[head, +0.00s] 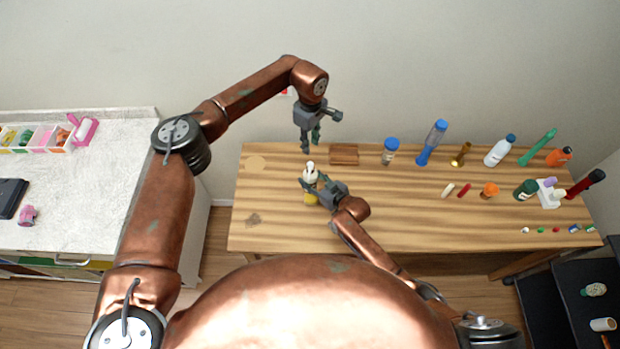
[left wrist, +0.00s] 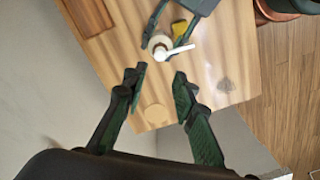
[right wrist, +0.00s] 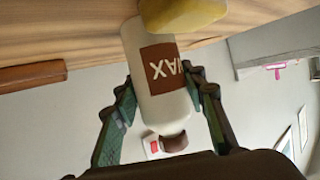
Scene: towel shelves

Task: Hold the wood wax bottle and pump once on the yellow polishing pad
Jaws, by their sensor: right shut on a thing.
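The wax bottle (head: 310,170), white with a brown WAX label (right wrist: 164,70), stands about upright near the left part of the table. Its white pump nozzle (left wrist: 179,50) shows in the left wrist view. My right gripper (head: 314,184) is shut on the bottle's sides. The yellow polishing pad (head: 311,199) lies on the table beside the bottle's base, partly hidden by my right gripper; it also shows in the right wrist view (right wrist: 183,13). My left gripper (left wrist: 158,76) is open and empty, above the table and a little behind the bottle, not touching it.
A brown wooden block (head: 344,154) lies behind and right of the bottle. A blue-capped jar (head: 390,152) and several bottles and small items fill the table's right half. A pale round disc (head: 255,163) lies at the left. The table's front left is mostly clear.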

